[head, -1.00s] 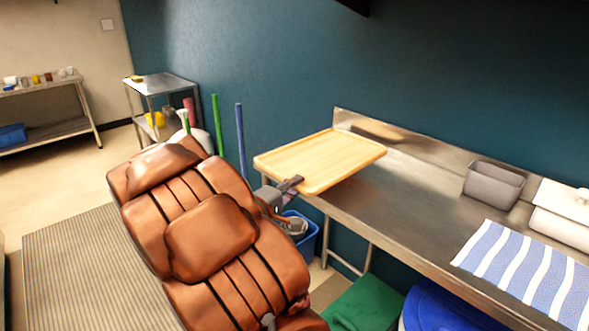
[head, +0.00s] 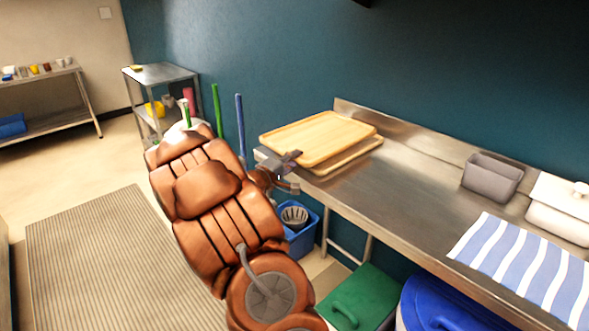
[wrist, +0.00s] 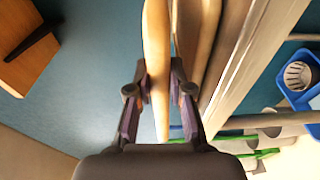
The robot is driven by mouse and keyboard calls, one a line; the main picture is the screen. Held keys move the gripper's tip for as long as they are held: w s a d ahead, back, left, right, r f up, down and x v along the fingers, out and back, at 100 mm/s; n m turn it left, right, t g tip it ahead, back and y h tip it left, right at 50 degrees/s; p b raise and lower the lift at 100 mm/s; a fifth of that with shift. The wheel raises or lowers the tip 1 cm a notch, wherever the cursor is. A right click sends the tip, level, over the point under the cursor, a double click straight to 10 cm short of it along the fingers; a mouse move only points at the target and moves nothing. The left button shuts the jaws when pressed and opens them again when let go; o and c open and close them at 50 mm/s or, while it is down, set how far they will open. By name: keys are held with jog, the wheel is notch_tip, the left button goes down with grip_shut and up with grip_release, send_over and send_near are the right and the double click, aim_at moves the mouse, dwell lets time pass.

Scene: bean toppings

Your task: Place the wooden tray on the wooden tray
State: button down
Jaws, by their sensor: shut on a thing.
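My gripper (head: 290,159) is shut on the near left edge of a light wooden tray (head: 318,136). In the wrist view, my gripper's fingers (wrist: 161,82) pinch the held tray's rim (wrist: 156,50), one finger on each side. A second wooden tray (head: 352,157) lies on the steel counter below it, mostly covered and showing along its right and front edges. The second tray also shows in the wrist view (wrist: 197,40), with a narrow gap beside the held tray near the fingers. I cannot tell whether the trays touch farther back.
The steel counter (head: 385,190) has bare room right of the trays. A grey bin (head: 492,180), a white container (head: 560,212) and a striped cloth (head: 525,262) stand or lie farther right. A blue bucket (head: 301,238) and a green lid (head: 360,298) are below the counter's front.

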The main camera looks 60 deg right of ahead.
jog(key=shift+f, duration=1.7)
jog(key=c, duration=1.3)
grip_release()
jog(key=shift+c, duration=0.2)
jog(key=w+a, duration=0.1)
jog(key=a, duration=1.1)
jog(key=shift+w, duration=0.25)
